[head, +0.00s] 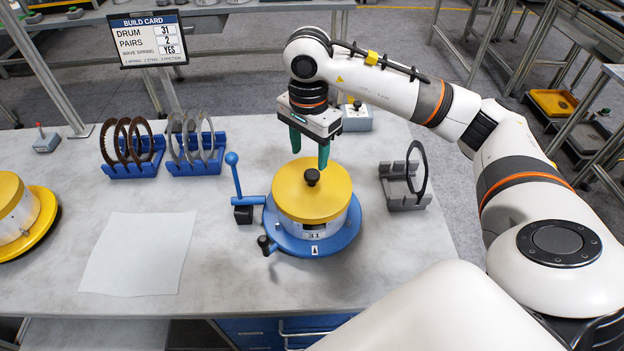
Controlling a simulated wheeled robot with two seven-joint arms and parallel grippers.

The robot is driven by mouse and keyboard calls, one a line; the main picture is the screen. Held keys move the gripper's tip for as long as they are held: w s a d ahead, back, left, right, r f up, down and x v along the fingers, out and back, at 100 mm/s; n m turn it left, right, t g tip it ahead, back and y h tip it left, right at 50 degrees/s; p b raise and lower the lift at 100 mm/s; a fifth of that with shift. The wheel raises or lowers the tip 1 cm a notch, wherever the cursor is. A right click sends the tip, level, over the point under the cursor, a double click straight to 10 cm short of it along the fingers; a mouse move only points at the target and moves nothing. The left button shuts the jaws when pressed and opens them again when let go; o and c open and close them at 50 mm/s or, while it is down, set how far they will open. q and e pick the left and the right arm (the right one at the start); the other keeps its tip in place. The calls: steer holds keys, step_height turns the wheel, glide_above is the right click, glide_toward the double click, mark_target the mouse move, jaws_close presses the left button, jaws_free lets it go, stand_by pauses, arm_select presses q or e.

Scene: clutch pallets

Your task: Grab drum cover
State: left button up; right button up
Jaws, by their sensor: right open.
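The drum cover (290,200) is a yellow round lid with a black knob (312,176) at its centre. It sits on a silver drum labelled 31 (338,228), which stands on a blue round base (285,238). My right gripper (309,152) points down just above and behind the knob, with its green fingers apart and nothing between them. The right fingertip shows close to the knob; I cannot tell whether it touches. My left gripper is not in view.
Blue racks hold brown rings (122,140) and grey rings (186,135) at the back left. A grey rack with one dark ring (418,175) stands right of the drum. A blue lever (236,178) rises left of it. White paper (138,255) lies at front left.

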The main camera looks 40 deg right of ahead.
mark_target(312, 173)
steer(key=shift+s+f+p, duration=0.1)
steer(key=shift+f+p, duration=0.35)
steer(key=shift+f, duration=0.1)
steer(key=f, duration=0.1)
steer(key=f+p, duration=0.1)
steer(key=f, duration=0.1)
steer(key=shift+s+d+f+p, duration=0.1)
steer(key=shift+d+f+p, duration=0.15)
steer(key=shift+f+p, duration=0.15)
steer(key=shift+f, duration=0.35)
steer(key=shift+c, duration=0.3)
steer(key=c, duration=1)
